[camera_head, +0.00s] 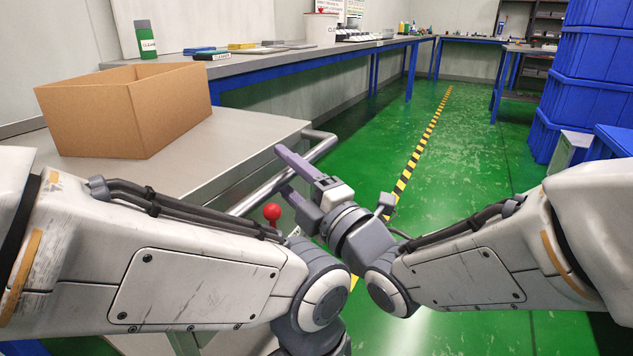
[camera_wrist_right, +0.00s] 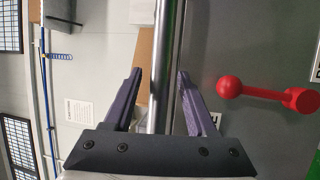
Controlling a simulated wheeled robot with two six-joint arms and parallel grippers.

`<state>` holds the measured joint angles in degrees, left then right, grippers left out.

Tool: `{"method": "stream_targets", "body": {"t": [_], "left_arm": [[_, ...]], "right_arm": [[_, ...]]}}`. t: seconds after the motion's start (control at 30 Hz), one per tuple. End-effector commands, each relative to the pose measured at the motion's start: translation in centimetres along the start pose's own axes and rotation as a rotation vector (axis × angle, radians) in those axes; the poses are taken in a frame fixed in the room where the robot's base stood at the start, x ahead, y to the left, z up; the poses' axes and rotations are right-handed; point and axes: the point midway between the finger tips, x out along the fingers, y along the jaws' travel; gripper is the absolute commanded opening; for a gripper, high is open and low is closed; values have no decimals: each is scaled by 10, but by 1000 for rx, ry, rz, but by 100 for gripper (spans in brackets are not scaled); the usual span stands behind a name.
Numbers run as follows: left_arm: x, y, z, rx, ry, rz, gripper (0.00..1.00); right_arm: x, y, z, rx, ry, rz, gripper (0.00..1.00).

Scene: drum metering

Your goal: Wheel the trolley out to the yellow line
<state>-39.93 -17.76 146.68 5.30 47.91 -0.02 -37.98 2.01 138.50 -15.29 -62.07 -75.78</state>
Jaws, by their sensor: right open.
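The trolley (camera_head: 225,140) has a grey flat top and stands at the left in the head view. Its metal push handle (camera_head: 314,155) runs along its right end. My right gripper (camera_head: 282,170) is open at the handle. In the right wrist view the bar (camera_wrist_right: 165,70) runs between the two spread fingers, with a gap on each side. The yellow line (camera_head: 418,150), striped with black, runs along the green floor to the right of the trolley. My left arm comes in from the left, but its gripper is out of sight.
An open cardboard box (camera_head: 130,110) stands on the trolley top. A red-knobbed lever (camera_head: 272,213) sits below the handle; it also shows in the wrist view (camera_wrist_right: 265,93). Blue crates (camera_head: 590,80) are stacked at the right. A long workbench (camera_head: 285,65) lines the left wall. Green floor is clear around the line.

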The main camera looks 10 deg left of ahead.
Motion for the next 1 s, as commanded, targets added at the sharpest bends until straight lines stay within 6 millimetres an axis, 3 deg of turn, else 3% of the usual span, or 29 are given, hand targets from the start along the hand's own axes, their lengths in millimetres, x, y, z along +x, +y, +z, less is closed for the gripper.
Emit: {"method": "stream_targets", "body": {"t": [0.13, 0.2, 0.3, 0.6, 1.0], "left_arm": [[-5, 0, 0, 0, 1, 0, 0], [17, -1, 1, 0, 1, 0, 0], [31, -2, 2, 0, -1, 0, 0], [56, -4, 3, 0, 0, 0, 0], [57, -4, 3, 0, 0, 0, 0]], "right_arm": [[-35, 1, 1, -1, -3, 0, 57], [-46, -5, 1, -3, -1, 7, 57], [-60, -6, 1, -4, -1, 6, 57], [-79, -2, 1, -1, 0, 2, 57], [-81, 0, 0, 0, -1, -1, 57]]}}
